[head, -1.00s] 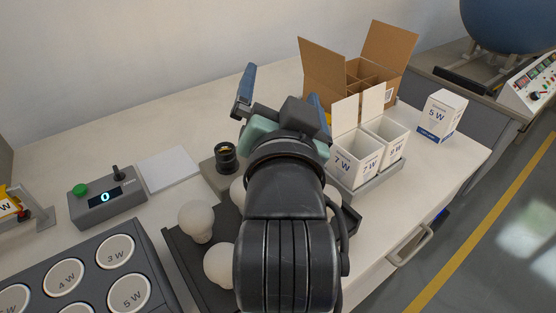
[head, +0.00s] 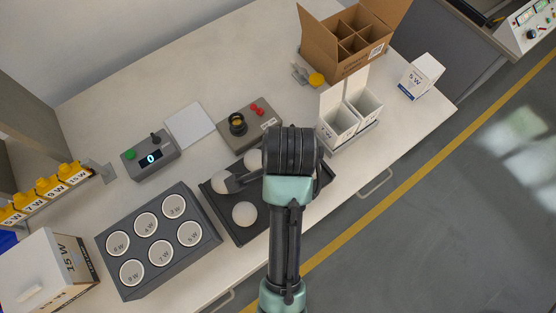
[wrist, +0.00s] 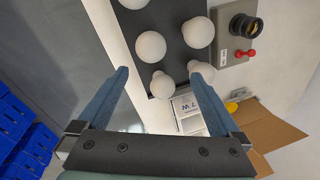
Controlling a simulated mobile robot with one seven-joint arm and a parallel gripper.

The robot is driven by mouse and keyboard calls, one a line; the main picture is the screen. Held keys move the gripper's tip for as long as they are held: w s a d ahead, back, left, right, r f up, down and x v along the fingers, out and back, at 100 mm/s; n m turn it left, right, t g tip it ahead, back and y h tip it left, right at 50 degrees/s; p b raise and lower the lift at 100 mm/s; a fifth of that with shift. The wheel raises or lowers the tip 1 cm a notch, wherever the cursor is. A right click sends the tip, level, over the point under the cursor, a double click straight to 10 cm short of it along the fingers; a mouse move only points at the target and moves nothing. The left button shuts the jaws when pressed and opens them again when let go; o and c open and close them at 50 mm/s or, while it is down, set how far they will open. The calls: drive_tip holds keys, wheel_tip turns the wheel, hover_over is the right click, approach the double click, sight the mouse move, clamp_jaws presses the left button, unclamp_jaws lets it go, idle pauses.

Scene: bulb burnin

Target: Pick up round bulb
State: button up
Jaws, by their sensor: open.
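Several white bulbs lie on a dark tray (head: 252,232). In the head view I see one at left (head: 221,183), one at front (head: 245,213) and one at back (head: 256,160), partly covered by my arm. In the wrist view, a bulb (wrist: 162,85) appears between the fingertips, one (wrist: 202,69) is partly behind the right finger, and others (wrist: 150,46) (wrist: 198,32) lie farther up. I cannot tell which is the round bulb. My gripper (wrist: 160,76) is open and empty above the tray; the head view mostly hides it behind my arm.
A socket box (head: 250,130) with a red switch stands behind the tray. White bulb cartons (head: 338,122) and an open cardboard box (head: 318,45) stand at right and back. A grey rack (head: 210,232) with labelled round wells is at left. A control box (head: 150,158) sits behind it.

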drive_tip(key=shift+g, duration=0.3)
drive_tip(key=f, duration=0.6)
drive_tip(key=f+p, duration=0.1)
drive_tip(key=f, duration=0.5)
drive_tip(key=shift+w+a+f, duration=0.2)
drive_tip(key=shift+f, duration=0.1)
drive_tip(key=c, duration=1.3)
drive_tip(key=shift+r, duration=0.1)
